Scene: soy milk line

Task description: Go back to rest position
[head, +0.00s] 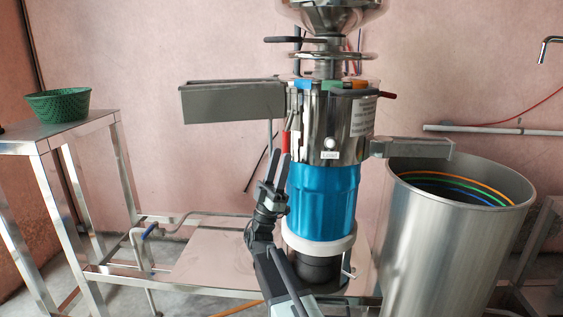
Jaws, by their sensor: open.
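My gripper (277,167) is raised in front of the soy milk machine, just left of its blue body (323,202). Its two fingers point up and stand apart, with nothing seen between them. My arm comes up from the bottom of the view. The machine has a steel upper housing (329,127) with a small white label and a steel hopper on top. I cannot tell whether the gripper touches the machine.
A grey chute (232,101) sticks out left of the machine, and a short spout (412,148) reaches right over a large steel drum (450,235). A green basket (58,105) stands on a steel table (68,133) at left. A low steel table (205,262) is under the machine.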

